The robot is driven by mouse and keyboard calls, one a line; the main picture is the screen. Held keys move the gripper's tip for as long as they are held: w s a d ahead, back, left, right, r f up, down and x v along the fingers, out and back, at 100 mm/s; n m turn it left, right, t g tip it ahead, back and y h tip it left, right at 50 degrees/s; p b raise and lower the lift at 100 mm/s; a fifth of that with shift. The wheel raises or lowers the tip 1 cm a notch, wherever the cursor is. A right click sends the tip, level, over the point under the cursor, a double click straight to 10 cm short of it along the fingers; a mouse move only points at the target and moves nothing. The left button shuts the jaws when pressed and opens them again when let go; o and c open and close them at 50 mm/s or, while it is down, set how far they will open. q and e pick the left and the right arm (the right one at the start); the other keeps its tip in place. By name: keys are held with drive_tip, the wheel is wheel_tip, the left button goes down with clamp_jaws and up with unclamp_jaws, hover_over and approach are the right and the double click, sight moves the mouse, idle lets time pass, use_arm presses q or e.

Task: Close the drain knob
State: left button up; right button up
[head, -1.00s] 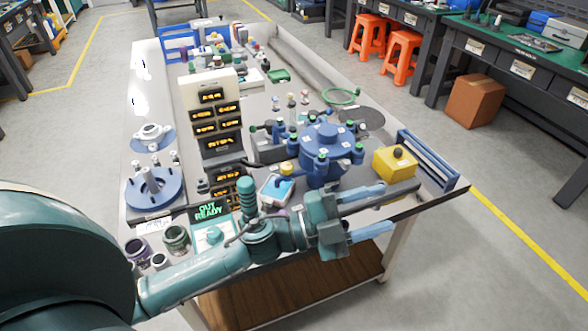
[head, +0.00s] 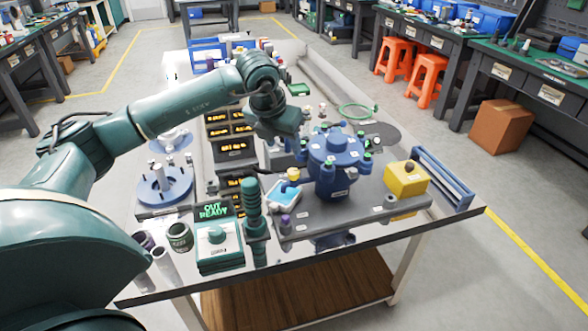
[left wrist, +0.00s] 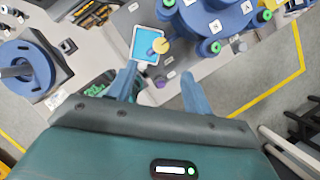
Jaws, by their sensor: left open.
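No readable label marks the drain knob, so I cannot tell which knob it is. A small yellow knob (head: 293,173) stands on the pale-blue screen plate (head: 283,194), beside the blue round vessel (head: 335,160). A small purple knob (head: 285,219) sits in front of the plate. My left gripper (head: 277,122) hangs above the table behind these, its fingers not clear in the head view. In the left wrist view its fingers (left wrist: 158,72) are open and empty, with the purple knob (left wrist: 160,83) and yellow knob (left wrist: 160,46) showing beyond them, apart. My right gripper is out of view.
A teal box with a dial (head: 217,238) and a ribbed green upright part (head: 254,208) stand at the front. A yellow box (head: 405,180) sits right of the vessel, a blue flange (head: 164,187) at left. The grey plate (head: 355,210) in front of the vessel is partly clear.

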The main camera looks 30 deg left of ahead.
sight(293, 171)
use_arm(q)
drive_tip(key=x, duration=1.1)
drive_tip(key=shift+d+f+p, duration=0.1)
drive_tip(key=shift+f+p, duration=0.25)
drive_tip(key=shift+p, duration=0.05)
drive_tip(key=c, duration=1)
